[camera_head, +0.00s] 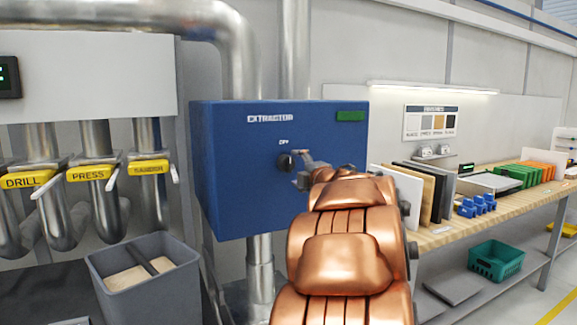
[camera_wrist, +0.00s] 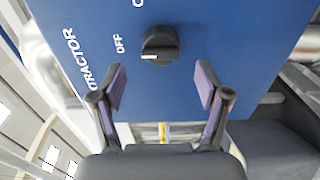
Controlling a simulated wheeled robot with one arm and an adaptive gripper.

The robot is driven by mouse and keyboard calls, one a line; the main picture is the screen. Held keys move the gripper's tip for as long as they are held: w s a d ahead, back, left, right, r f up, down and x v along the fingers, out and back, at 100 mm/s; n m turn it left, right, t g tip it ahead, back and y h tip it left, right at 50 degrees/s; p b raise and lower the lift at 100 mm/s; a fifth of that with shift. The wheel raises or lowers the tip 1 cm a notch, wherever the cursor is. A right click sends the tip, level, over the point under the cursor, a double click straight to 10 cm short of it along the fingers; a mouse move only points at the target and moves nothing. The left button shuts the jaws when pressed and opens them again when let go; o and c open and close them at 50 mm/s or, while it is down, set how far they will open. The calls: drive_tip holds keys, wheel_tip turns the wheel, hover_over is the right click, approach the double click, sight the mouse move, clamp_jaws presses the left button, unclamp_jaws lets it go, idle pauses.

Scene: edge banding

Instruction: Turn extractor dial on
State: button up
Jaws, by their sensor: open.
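The extractor box (camera_head: 225,165) is blue with a white EXTRACTOR label and a green patch at its upper right. Its black round dial (camera_head: 286,161) sits on the front face below a small white label. In the wrist view the dial (camera_wrist: 159,45) shows a white mark on its edge, which is on the side of the OFF label. My gripper (camera_head: 308,160) is in front of the box, close to the dial. In the wrist view my gripper (camera_wrist: 162,88) is open and empty, with its fingertips apart on either side below the dial. I see no contact with the dial.
Pipes with yellow DRILL (camera_head: 27,181), PRESS (camera_head: 89,173) and third-labelled tags and levers stand left of the box. A grey bin (camera_head: 150,285) is on the floor below. A wooden workbench (camera_head: 470,222) with boards stands at the right.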

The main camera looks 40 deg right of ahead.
sight(290, 165)
drive_tip(key=shift+p+x, duration=0.3)
drive_tip(key=shift+x, duration=2.7)
drive_tip(key=c, duration=1.2)
